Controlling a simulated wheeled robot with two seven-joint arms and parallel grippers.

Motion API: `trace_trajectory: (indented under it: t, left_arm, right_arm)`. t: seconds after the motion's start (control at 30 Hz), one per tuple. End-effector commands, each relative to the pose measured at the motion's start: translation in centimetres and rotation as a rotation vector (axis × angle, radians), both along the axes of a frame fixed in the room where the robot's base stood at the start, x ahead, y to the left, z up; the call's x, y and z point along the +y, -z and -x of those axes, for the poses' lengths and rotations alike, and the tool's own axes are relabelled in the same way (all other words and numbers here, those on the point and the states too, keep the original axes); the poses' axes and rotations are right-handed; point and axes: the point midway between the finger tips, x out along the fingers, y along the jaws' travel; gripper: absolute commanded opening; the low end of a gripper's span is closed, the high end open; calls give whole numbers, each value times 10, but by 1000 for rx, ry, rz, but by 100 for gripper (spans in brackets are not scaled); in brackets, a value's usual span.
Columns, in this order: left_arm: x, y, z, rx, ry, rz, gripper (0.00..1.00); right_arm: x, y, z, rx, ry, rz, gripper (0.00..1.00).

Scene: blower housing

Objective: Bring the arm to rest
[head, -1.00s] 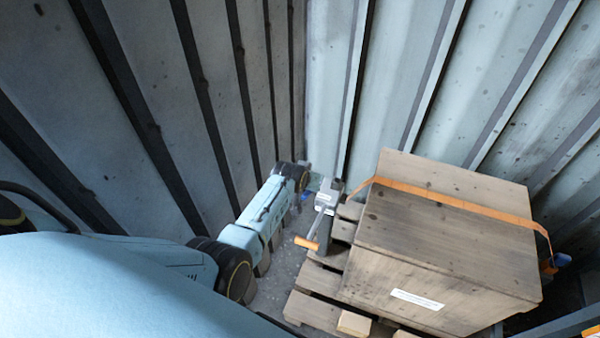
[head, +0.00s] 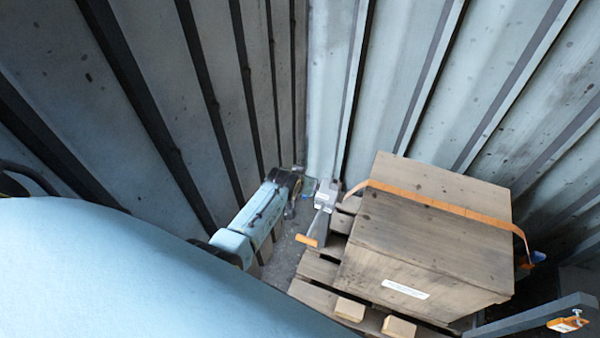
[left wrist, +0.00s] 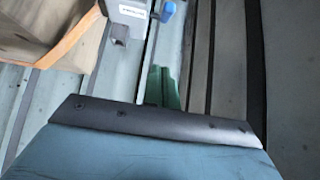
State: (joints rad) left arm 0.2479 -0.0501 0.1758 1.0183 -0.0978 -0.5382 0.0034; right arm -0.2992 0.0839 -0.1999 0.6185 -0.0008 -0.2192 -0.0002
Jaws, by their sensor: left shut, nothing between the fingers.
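My left arm (head: 262,212) reaches away from me in the head view, pale blue with a dark wrist joint. My left gripper (head: 290,209) is small and partly hidden at its far end, pointing down, with nothing seen in it. It is left of a grey post fitting with an orange handle (head: 307,241), and seems apart from it. In the left wrist view a blue surface with a dark edge plate fills the bottom, and no fingertips show. My right gripper is not in view.
A wooden crate (head: 430,240) with an orange strap (head: 440,205) stands on a pallet (head: 318,268) to the right. Corrugated metal walls (head: 400,80) close in behind and left. A grey bar (head: 530,318) with an orange-handled clamp (head: 568,324) is at lower right. Little floor is free.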

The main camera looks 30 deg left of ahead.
Motion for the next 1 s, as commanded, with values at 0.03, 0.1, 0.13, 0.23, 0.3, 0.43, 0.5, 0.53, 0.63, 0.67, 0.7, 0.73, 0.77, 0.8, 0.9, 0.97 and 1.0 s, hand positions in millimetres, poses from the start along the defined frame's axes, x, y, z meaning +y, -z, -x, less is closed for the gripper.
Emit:
trace_trajectory:
  t: [0.03, 0.1, 0.13, 0.23, 0.3, 0.43, 0.5, 0.53, 0.63, 0.67, 0.7, 0.73, 0.77, 0.8, 0.9, 0.97, 1.0]
  left_arm:
    - [-1, -8, 5, 2, 0, 0, 0]
    - [-1, -13, 9, 0, 0, 0, 0]
    - [-2, -14, 10, 0, 0, 0, 0]
    - [-2, -17, 15, 1, 0, 0, 0]
    - [-2, -19, 18, 1, 0, 0, 0]
    - [-3, -20, 20, 0, 0, 0, 0]
    - [-3, -20, 20, 0, 0, 0, 0]
    - [-3, -20, 20, 0, 0, 0, 0]
    - [-3, -18, 21, 1, 1, -1, 0]
    - [-3, -16, 23, 5, 3, -1, 0]
    - [-4, -11, 28, 14, 7, -1, 0]
    - [-5, -5, 34, 25, 12, -3, 0]
    - [-7, 2, 42, 38, 18, -4, 0]
    - [-9, 14, 55, 61, 32, -8, 0]
    - [-16, 53, 103, 136, 72, -17, 0]
    - [-21, 79, 139, 190, 101, -22, 0]
    - [-24, 94, 164, 225, 121, -26, 0]
  right_arm:
    - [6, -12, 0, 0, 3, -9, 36]
    - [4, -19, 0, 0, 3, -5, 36]
    - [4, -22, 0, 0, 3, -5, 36]
    - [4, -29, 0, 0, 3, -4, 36]
    - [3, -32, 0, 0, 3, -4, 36]
    - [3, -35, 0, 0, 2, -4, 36]
    - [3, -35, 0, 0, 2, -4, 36]
    - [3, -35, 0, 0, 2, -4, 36]
    - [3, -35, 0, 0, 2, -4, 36]
    - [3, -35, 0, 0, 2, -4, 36]
    - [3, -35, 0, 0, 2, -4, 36]
    - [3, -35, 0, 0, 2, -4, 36]
    - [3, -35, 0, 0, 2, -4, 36]
    - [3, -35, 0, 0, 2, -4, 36]
    - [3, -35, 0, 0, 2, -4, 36]
    - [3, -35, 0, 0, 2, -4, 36]
    - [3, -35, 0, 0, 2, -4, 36]
